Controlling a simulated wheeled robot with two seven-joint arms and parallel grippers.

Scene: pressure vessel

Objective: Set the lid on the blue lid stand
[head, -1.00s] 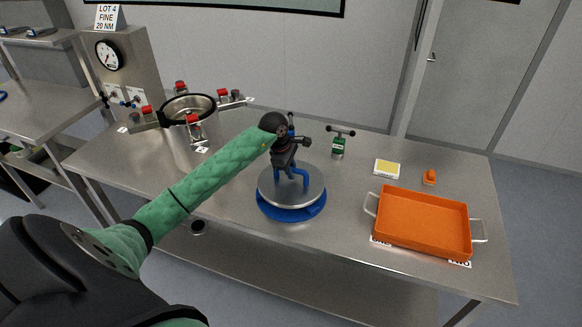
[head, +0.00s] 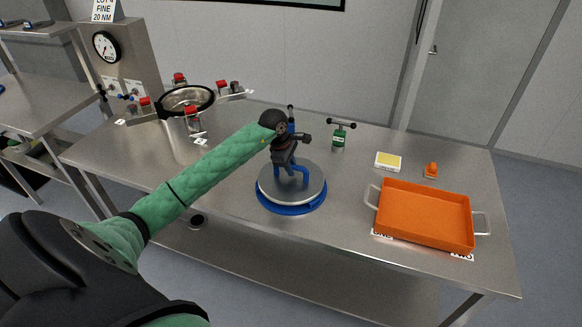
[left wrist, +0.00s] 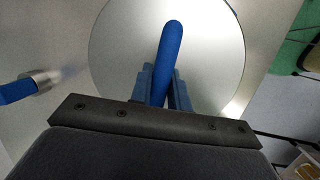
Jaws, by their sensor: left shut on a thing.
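The lid (head: 267,184) is a round grey metal disc with a blue arched handle (left wrist: 170,50). It lies level over the blue lid stand (head: 291,209), whose blue rim shows below the lid's front edge. The lid looks nearly centred on the stand and touching or very close to it; I cannot tell if it bears fully. My left gripper (head: 288,167) is above the lid, shut on its handle. The left wrist view shows the fingers (left wrist: 160,90) on both sides of the handle, with the lid's disc (left wrist: 215,60) behind. My right gripper is out of view.
The open vessel (head: 187,100) with red-capped clamps stands at the back left. An orange tray (head: 425,214) stands at the right.

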